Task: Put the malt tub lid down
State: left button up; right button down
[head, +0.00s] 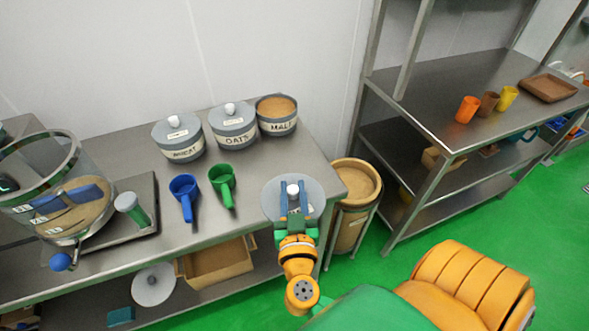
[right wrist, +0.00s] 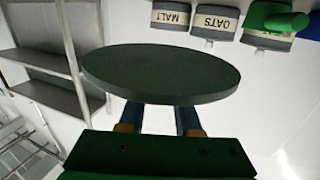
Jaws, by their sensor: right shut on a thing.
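The malt tub lid is a round grey disc (head: 272,200) with a white knob, at the right front corner of the steel table in the head view. My right gripper (head: 293,198) is shut on the lid's knob. In the right wrist view the lid (right wrist: 162,72) is a dark disc beyond the fingers (right wrist: 160,118). I cannot tell whether the lid touches the table. The malt tub (head: 277,118) stands open at the back of the table, showing tan powder; it also shows in the right wrist view (right wrist: 171,15). My left gripper is not in view.
Lidded tubs marked wheat (head: 179,140) and oats (head: 233,128) stand left of the malt tub. A blue scoop (head: 184,192) and a green scoop (head: 223,182) lie mid-table. A tan bin (head: 355,185) stands off the right end. Bare tabletop lies between scoops and lid.

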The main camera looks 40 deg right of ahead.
jog(key=w+d+f, duration=0.1)
jog(key=w+d, duration=0.1)
jog(key=w, duration=0.1)
jog(key=w+d+f+b, duration=0.1)
jog(key=w+f, duration=0.1)
jog(key=w, duration=0.1)
jog(key=w+d+f+b, duration=0.1)
jog(key=w+d+f, duration=0.1)
jog(key=w, duration=0.1)
jog(key=shift+w+d+f, duration=0.1)
jog(key=shift+d+f, duration=0.15)
jog(key=shift+d, duration=0.05)
jog(key=w+f+b, duration=0.1)
jog(key=w+d+f+b, duration=0.1)
jog(key=shift+w+d+f+b, duration=0.1)
jog(key=shift+w+d+b, duration=0.15)
jog(key=shift+d+b, duration=0.05)
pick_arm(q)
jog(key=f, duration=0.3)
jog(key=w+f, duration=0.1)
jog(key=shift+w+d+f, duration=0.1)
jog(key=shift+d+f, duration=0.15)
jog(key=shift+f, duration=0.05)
pick_arm(e)
jog(key=shift+w+d+f, duration=0.1)
jog(key=shift+w+d, duration=0.05)
jog(key=shift+w, duration=0.15)
jog(key=c, duration=0.6)
grip_release()
jog(key=shift+s, duration=0.1)
